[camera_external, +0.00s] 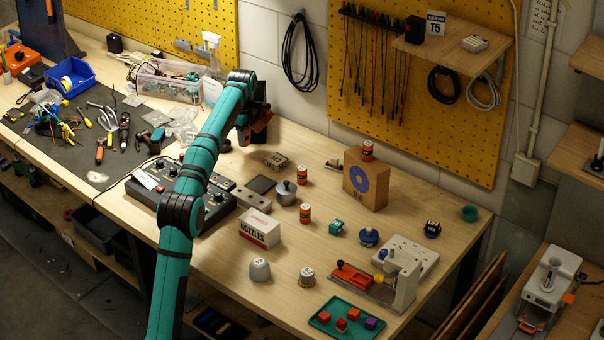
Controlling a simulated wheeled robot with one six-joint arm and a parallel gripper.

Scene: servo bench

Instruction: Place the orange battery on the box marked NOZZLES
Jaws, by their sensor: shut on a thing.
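My gripper (254,125) is at the end of the teal arm, raised above the back of the bench, left of the cardboard box. It is shut on a dark orange, block-like thing, which looks like the orange battery (263,121); the gripper and shadow hide part of it.
A cardboard box (366,185) with a blue ring carries an orange-banded cylinder (367,150). Another banded cylinder (304,213), a metal pot (286,193) and a white dome-shaped piece (259,270) stand around the NOZZLES box. A control panel (215,208) lies to its left.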

